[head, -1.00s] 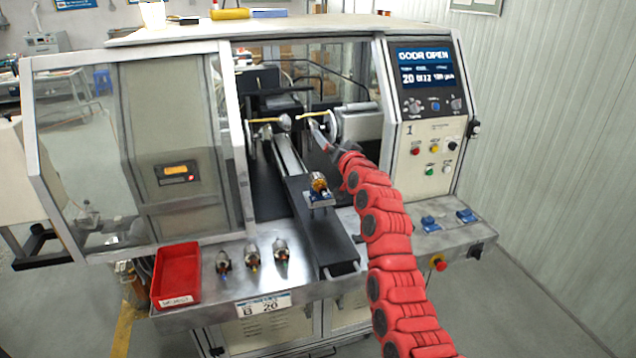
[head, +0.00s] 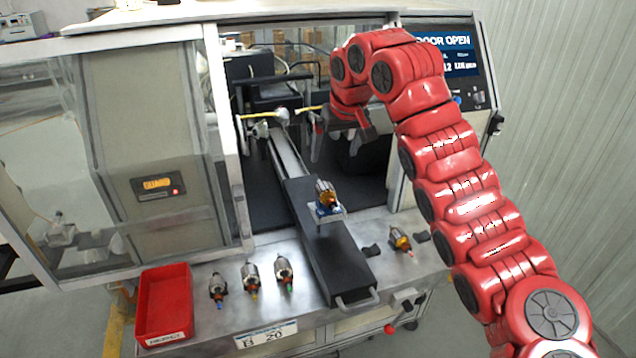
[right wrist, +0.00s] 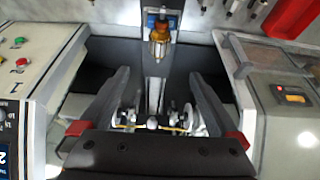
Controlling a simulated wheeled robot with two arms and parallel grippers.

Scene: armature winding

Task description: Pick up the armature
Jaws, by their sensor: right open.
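An armature (head: 326,190) with a copper-coloured part sits on a blue holder (head: 328,213) on the dark slide in the machine's opening. It also shows at the top of the right wrist view (right wrist: 159,38). Several more armatures lie on the front shelf: three at the left, including one (head: 283,274), and one (head: 401,241) at the right. My right gripper (head: 340,144) is inside the opening, behind and above the slide armature. Its fingers are spread and empty in the right wrist view (right wrist: 158,76), apart from the armature. My left gripper is not in view.
A red bin (head: 165,302) stands at the shelf's left end. The guard door (head: 150,150) is at the left of the opening. Two winding arms with yellow rods (head: 262,116) stand at the back. A control panel (head: 447,58) is partly hidden by my right arm.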

